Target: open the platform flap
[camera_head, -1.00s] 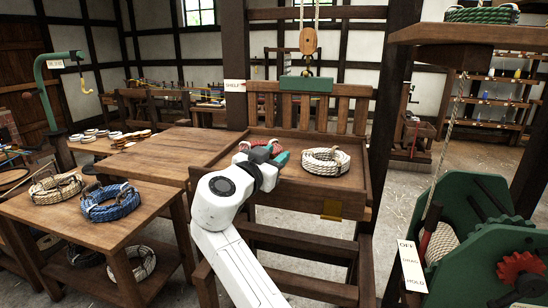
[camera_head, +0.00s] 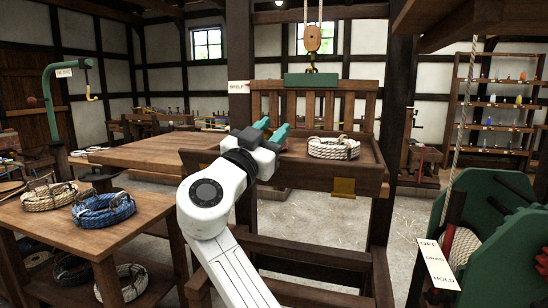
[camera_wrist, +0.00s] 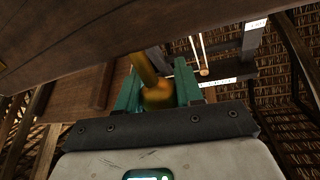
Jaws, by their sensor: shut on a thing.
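The platform (camera_head: 372,172) is a shallow wooden tray with a slatted back, below a hook and pulley. Its front board (camera_head: 305,177), seemingly the flap, carries a brass plate (camera_head: 343,187) at the right. My gripper (camera_head: 271,130) is at the platform's front left, its teal fingers pointing up and away. In the wrist view my gripper (camera_wrist: 158,88) has a brass knob (camera_wrist: 156,92) between its fingers. A dark wooden board (camera_wrist: 100,32) slants overhead there. How the knob joins the flap is hidden. A pale rope coil (camera_head: 334,148) lies on the platform.
A table at the left holds a pale coil (camera_head: 48,193) and a blue coil (camera_head: 104,208). A green winch (camera_head: 500,210) with a lever plate (camera_head: 437,263) stands at the right. A green hook stand (camera_head: 50,100) is at the far left. Open floor shows beyond the platform.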

